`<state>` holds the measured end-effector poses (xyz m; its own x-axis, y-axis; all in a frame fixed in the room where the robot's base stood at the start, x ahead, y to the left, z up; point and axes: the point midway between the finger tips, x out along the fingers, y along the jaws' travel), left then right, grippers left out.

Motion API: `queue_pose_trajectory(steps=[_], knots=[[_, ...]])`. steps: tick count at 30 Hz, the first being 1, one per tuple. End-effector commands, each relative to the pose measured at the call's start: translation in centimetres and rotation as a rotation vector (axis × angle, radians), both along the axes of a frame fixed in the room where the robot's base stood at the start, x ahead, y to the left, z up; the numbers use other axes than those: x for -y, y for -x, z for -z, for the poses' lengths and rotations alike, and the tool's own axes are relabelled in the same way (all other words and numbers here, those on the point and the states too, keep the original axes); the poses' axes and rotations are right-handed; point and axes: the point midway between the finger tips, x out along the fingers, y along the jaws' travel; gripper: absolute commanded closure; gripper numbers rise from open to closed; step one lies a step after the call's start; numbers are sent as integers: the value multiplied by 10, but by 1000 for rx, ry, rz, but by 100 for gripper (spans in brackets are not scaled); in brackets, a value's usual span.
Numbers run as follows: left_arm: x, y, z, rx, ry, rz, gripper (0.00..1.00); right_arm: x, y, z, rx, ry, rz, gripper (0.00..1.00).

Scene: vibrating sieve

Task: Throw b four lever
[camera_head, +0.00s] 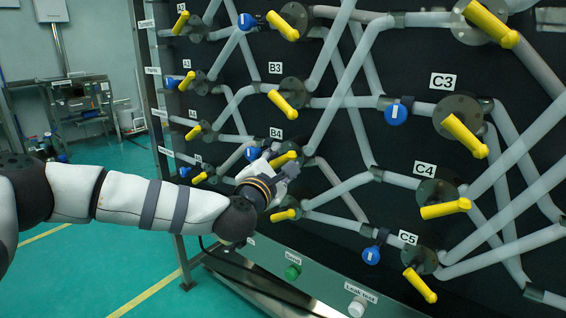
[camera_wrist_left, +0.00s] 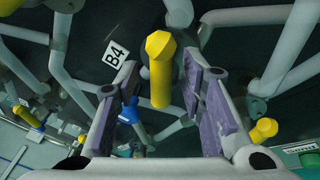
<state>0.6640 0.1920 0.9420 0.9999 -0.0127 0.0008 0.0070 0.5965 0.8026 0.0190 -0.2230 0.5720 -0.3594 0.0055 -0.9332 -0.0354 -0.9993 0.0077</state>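The yellow B4 lever (camera_head: 284,159) sits on the pipe panel just below the B4 label (camera_head: 276,133). My left gripper (camera_head: 284,168) is at this lever in the head view and partly covers it. In the left wrist view the B4 lever (camera_wrist_left: 160,70) stands between the two spread fingers of my left gripper (camera_wrist_left: 160,100). Gaps show on both sides of the lever, so the fingers look open around it. The B4 label also shows in the left wrist view (camera_wrist_left: 116,53). My right gripper is in neither view.
Yellow levers B3 (camera_head: 283,104) and C4 (camera_head: 445,209), blue tags (camera_head: 396,114) and grey pipes crowd the panel. Another yellow lever (camera_head: 284,215) is just below my left gripper. A green button (camera_head: 293,272) and a white button (camera_head: 357,307) are on the lower rail.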

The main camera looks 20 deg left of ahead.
Motion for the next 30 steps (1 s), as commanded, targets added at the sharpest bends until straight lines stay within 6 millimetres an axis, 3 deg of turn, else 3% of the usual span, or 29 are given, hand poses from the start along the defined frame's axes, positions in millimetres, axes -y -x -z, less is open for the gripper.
queue_pose_trajectory(steps=[10,15,30], knots=[[1,-9,0,-1,0,2,64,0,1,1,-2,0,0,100],[0,-9,-1,1,-1,1,100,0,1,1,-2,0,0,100],[-1,-10,-2,45,-101,-6,100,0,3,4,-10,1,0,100]])
